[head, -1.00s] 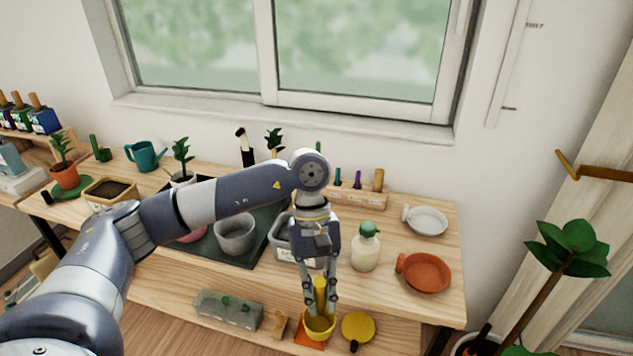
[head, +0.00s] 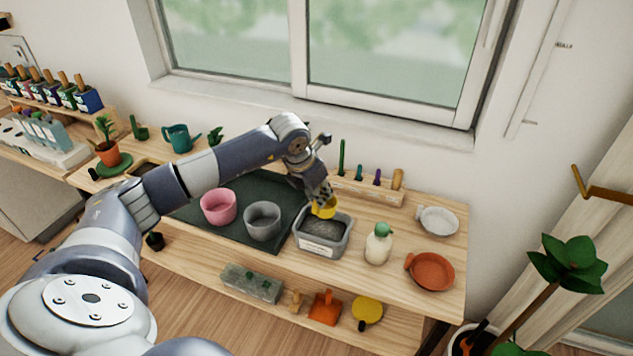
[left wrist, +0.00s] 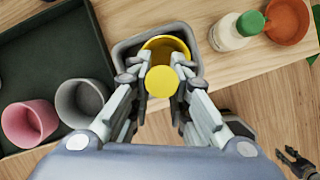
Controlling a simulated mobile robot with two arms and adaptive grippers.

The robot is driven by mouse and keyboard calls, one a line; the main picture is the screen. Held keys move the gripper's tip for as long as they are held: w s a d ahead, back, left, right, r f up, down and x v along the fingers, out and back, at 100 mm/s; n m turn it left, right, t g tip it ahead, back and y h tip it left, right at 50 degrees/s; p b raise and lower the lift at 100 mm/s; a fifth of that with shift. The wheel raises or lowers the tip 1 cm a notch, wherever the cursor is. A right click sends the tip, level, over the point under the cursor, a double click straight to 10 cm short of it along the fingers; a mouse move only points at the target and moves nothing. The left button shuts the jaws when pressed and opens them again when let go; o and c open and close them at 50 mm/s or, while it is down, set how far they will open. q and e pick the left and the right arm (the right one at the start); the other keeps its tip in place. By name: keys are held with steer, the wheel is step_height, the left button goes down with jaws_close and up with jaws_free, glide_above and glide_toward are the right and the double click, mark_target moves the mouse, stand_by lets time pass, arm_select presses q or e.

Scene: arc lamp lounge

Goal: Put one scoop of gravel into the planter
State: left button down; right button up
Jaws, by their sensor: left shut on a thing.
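My left gripper (head: 321,197) is shut on the yellow scoop (head: 325,211), at the back of a grey labelled bin (head: 321,250) with grey gravel (head: 323,228). In the left wrist view the fingers grip the scoop's handle (left wrist: 160,82), and its cup (left wrist: 166,46) lies over the bin's opening. I cannot tell whether the cup touches the gravel; its contents are hidden. A pink pot (head: 218,206) and a grey pot (head: 262,221) stand on a dark tray; which pot is the planter is unclear. A dark jaw-like part, seemingly my right gripper (left wrist: 297,161), shows at the lower right.
A cream bottle with green top (head: 378,245) stands right of the bin. A terracotta dish (head: 431,271) and a white dish (head: 437,221) are farther right. A tool rack (head: 366,190) stands behind. The dark tray (head: 190,213) has free room left of the pink pot.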

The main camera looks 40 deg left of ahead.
arm_select(q)
steer(key=shift+w+a+r+n, duration=0.1)
steer(key=shift+w+a+n, duration=0.05)
steer(key=shift+a+n, duration=0.3)
steer(key=shift+f+b, duration=0.6)
steer(key=shift+f, duration=0.4)
step_height(320, 180, down, 3)
steer(key=shift+f+b, duration=0.2)
steer(key=shift+b, duration=0.7)
step_height(320, 180, down, 6)
steer(key=b, duration=0.5)
steer(key=shift+f+b, duration=0.25)
steer(key=shift+b, duration=0.15)
arm_select(e)
step_height(320, 180, down, 8)
steer(key=shift+s+a+f, duration=0.15)
steer(key=shift+a+f, duration=0.1)
steer(key=shift+a, duration=0.15)
steer(key=shift+a, duration=0.3)
steer(key=shift+d, duration=0.1)
arm_select(q)
steer(key=shift+r, duration=0.15)
arm_select(e)
steer(key=shift+r, duration=0.1)
